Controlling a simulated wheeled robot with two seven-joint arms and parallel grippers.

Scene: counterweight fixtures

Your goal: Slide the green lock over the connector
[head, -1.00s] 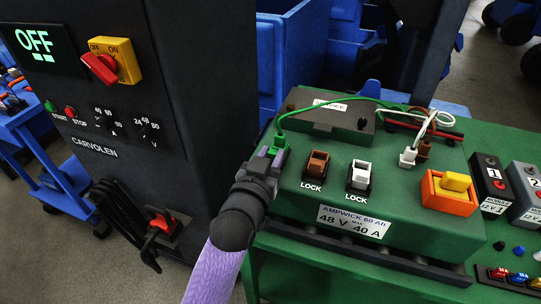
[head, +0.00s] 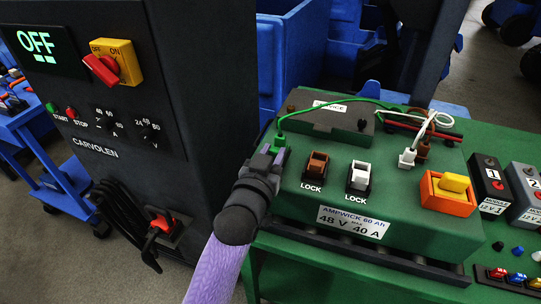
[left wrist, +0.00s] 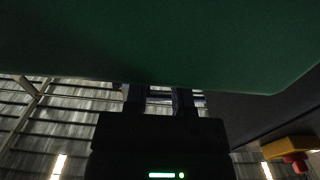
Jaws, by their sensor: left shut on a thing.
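The green connector (head: 281,137) stands at the far left corner of the green battery box, with a green wire rising from it. The green lock (head: 277,149) is low on it, largely hidden by my left gripper (head: 270,156). My left gripper is shut on the lock, coming in from the front left. Whether the lock fully surrounds the connector cannot be told. In the left wrist view the fingers (left wrist: 162,97) reach towards the box's green surface (left wrist: 160,40), and their tips and the lock are hidden. My right gripper is not in view.
On the battery box (head: 315,197) are a brown lock (head: 316,165), a white lock (head: 360,175), white and brown connectors with wires, and an orange-yellow switch (head: 446,188). The dark charger cabinet (head: 200,100), reading OFF, stands close to the left of my arm.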

